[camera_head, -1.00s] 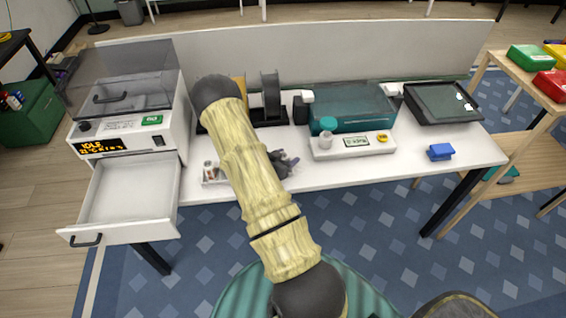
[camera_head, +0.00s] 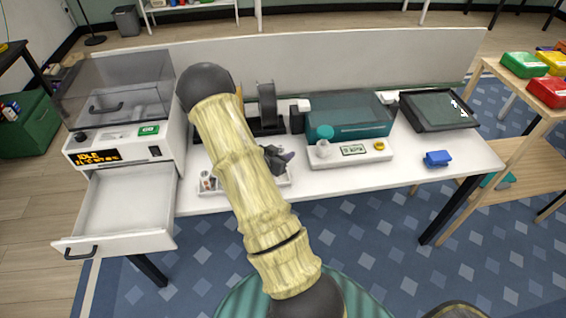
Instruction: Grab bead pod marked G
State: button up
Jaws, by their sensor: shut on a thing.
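A small white tray (camera_head: 229,189) lies at the front edge of the white table, partly hidden behind my arm. A small pale pod with a reddish mark (camera_head: 206,178) stands at the tray's left end. Its letter is too small to read. My dark gripper (camera_head: 281,160) is over the tray's right part, to the right of my arm. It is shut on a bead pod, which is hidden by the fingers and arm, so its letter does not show.
An open, empty drawer (camera_head: 120,208) juts from the dryer box at left. A scale (camera_head: 350,153) with a teal-lidded jar stands right of my gripper. A blue block (camera_head: 438,159) sits further right. Free tabletop lies in front of the scale.

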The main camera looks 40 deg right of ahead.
aim_at(282, 148)
jog(key=shift+r, duration=1.65)
